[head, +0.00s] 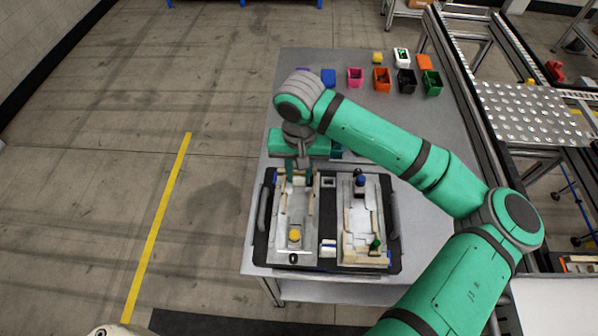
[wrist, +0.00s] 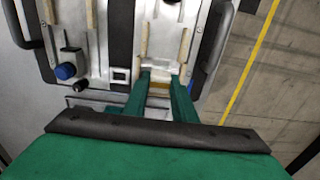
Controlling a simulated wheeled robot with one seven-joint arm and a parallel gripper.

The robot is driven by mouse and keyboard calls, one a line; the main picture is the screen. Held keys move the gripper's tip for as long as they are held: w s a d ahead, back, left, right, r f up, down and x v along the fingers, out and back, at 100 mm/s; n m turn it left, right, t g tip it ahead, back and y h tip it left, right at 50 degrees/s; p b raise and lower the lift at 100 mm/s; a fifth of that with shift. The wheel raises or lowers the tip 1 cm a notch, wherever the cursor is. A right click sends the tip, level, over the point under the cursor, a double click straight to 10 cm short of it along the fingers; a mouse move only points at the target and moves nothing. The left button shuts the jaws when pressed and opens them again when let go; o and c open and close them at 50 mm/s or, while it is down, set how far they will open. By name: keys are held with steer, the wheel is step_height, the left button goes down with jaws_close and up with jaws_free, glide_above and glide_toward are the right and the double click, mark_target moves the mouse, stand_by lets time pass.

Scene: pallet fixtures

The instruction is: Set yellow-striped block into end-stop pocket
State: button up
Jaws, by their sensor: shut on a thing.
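My gripper (head: 297,178) is over the far end of the left fixture plate (head: 298,215) on the dark pallet. In the wrist view its two green fingers (wrist: 160,84) are shut on a pale block with a yellowish band (wrist: 158,88), which looks like the yellow-striped block. The block is low, between the plate's two wooden rails (wrist: 144,30). I cannot tell whether it touches the plate. In the head view the fingers and arm largely hide the block. Which recess is the end-stop pocket is not clear.
The right fixture plate (head: 361,215) carries a blue knob (head: 360,181) and a green peg (head: 375,245). A yellow round part (head: 295,236) sits on the left plate's near end. Several coloured bins stand at the table's far end. A roller conveyor runs along the right.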

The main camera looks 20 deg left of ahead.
steer(key=shift+s+f, duration=0.25)
steer(key=shift+f, duration=0.35)
steer(key=o, duration=1.1)
steer(key=shift+d, duration=0.1)
steer(key=shift+r, duration=0.1)
step_height(320, 180, up, 12)
steer(key=shift+w+a, duration=0.1)
steer(key=shift+a, duration=0.1)
